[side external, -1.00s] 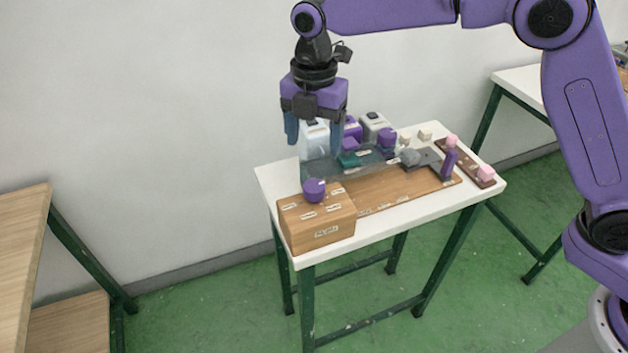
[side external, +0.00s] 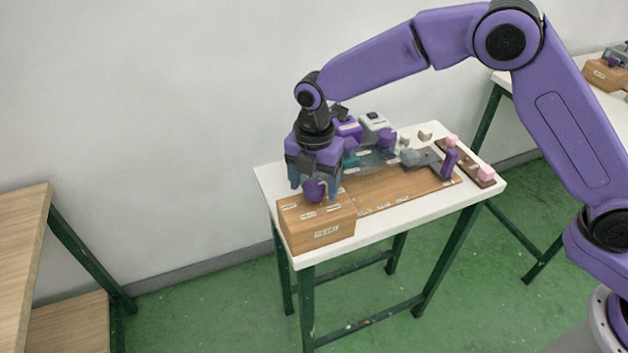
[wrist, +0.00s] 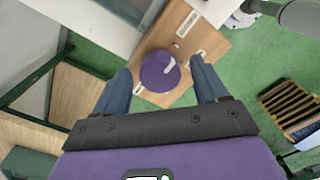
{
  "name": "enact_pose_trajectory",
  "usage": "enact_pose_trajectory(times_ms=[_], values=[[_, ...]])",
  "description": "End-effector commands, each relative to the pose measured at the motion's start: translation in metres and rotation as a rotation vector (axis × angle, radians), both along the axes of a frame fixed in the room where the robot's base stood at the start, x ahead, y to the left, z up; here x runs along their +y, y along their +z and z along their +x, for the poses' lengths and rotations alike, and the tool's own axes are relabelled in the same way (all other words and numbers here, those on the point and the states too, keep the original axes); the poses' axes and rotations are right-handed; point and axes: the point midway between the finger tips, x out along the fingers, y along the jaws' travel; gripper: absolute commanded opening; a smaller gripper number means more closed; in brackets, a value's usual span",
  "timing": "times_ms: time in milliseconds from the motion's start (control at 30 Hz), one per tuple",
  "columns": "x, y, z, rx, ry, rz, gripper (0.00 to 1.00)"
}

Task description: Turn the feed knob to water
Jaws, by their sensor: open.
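The feed knob (side external: 314,190) is a round purple knob with a pale pointer mark, on top of a wooden box (side external: 318,236) with several small labels. In the wrist view the knob (wrist: 160,72) lies between the two blue fingers, with a gap on each side. My gripper (side external: 314,188) is open and low over the box, its fingers beside the knob. It also shows open in the wrist view (wrist: 164,88). The label words are too small to read, so I cannot tell which one the pointer faces.
A wooden board (side external: 400,190) lies right of the box on the white table (side external: 270,185). Behind it stand purple and grey containers (side external: 374,126). A grey tool with a purple handle (side external: 449,164) and a dark strip with pink blocks (side external: 486,173) are at the right.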

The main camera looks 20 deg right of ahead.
Motion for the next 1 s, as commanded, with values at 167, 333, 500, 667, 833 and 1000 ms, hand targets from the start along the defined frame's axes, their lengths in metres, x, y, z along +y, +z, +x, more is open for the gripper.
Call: enact_pose_trajectory(times_ms=[167, 333, 500, 667, 833, 1000], values=[[-0.0001, 0.0003, -0.0001, 0.000, 0.000, 0.000, 0.37], [-0.0001, 0.0004, -0.0001, 0.000, 0.000, 0.000, 0.16], [-0.0001, 0.0006, -0.0001, 0.000, -0.018, 0.000, 0.17], [0.0000, 0.0007, 0.0000, 0.000, -0.073, 0.000, 0.17], [0.0003, 0.0008, -0.0001, 0.000, -0.184, 0.000, 0.17], [0.0001, 0.0009, -0.0001, 0.000, -0.336, 0.000, 0.17]])
